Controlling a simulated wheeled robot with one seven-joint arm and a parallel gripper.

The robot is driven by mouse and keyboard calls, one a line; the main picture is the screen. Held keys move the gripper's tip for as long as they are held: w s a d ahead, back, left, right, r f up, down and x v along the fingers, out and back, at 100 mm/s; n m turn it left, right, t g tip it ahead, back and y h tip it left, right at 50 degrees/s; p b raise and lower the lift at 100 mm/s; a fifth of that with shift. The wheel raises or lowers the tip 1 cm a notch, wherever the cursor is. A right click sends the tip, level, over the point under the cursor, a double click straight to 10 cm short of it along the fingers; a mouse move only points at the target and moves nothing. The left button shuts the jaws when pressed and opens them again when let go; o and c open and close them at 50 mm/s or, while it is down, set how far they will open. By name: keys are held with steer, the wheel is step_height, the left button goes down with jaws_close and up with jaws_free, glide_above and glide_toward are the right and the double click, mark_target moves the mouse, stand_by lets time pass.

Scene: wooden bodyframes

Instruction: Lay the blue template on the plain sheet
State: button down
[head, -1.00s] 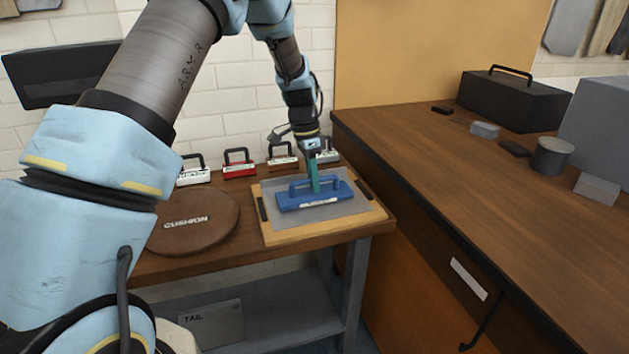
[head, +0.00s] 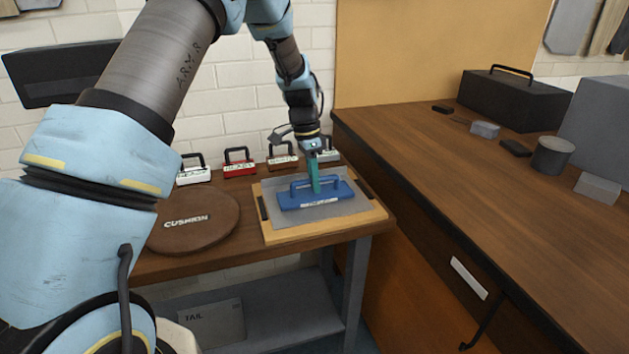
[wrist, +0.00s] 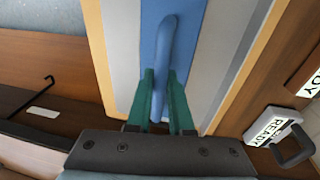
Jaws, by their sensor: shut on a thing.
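The blue template (head: 330,200) has a bar handle and a white label. It lies over the plain grey sheet (head: 345,213), which is on a wooden board (head: 285,235) with dark strips at its left and right sides. I cannot tell whether the template touches the sheet or is just above it. My gripper (head: 315,184) is over the template with its green fingers at the handle. In the wrist view the fingers (wrist: 162,95) are on both sides of the blue handle (wrist: 165,50), shut on it. Grey sheet (wrist: 206,60) shows beside the template.
A brown cushion (head: 190,222) lies left of the board. Several handled blocks, one red (head: 239,168), stand along the wall behind. A higher wooden counter (head: 450,170) at the right holds a black toolbox (head: 515,105) and a grey cylinder (head: 552,155).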

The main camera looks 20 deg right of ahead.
stand_by(0.3)
steer(key=shift+c, duration=0.9)
jaws_free()
steer(key=shift+r+p, duration=2.25)
steer(key=shift+r, duration=1.25)
